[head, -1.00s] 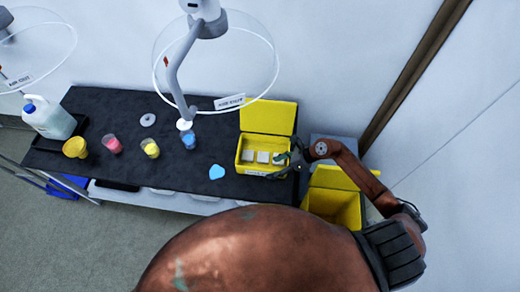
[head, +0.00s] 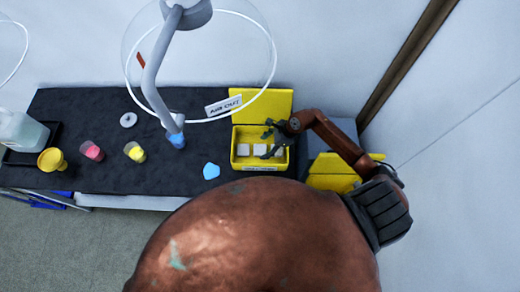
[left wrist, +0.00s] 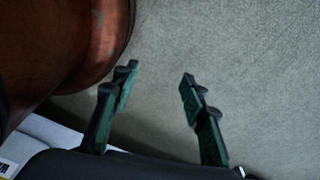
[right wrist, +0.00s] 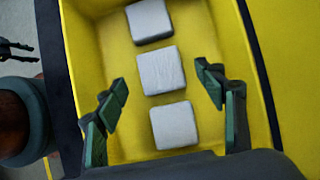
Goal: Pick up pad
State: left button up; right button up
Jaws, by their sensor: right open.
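Three pale square pads lie in a row in an open yellow box (head: 236,163). In the right wrist view they are a far pad (right wrist: 149,20), a middle pad (right wrist: 161,71) and a near pad (right wrist: 174,125). My right gripper (head: 268,143) is over the right part of the box. In the right wrist view its open fingers (right wrist: 164,84) stand on either side of the row, around the middle pad, with nothing held. My left gripper (left wrist: 158,76) is open and empty in the left wrist view, above the grey floor.
The box's raised yellow lid (head: 272,103) stands behind it. Left on the black bench (head: 90,115) are a blue cup (head: 177,140), yellow cup (head: 135,152), pink cup (head: 92,151) and yellow funnel (head: 51,160). A light-blue flat piece (head: 211,171) lies left of the box.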

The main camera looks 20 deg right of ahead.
aim_at(260, 151)
jog(key=shift+x, duration=1.15)
jog(key=shift+w+a+f, duration=0.1)
jog(key=shift+f, duration=0.15)
pick_arm(q)
jog(key=shift+w+r, duration=0.15)
jog(key=shift+w, duration=0.4)
jog(key=shift+w+r, duration=0.15)
jog(key=shift+w, duration=0.4)
jog(key=shift+s, duration=0.1)
pick_arm(e)
jog(key=shift+c, duration=0.2)
jog(key=c, duration=0.5)
pick_arm(q)
jog(key=shift+s, duration=0.4)
pick_arm(e)
jog(key=c, duration=0.4)
pick_arm(q)
jog(key=shift+f, duration=0.1)
pick_arm(e)
jog(key=shift+r, duration=0.1)
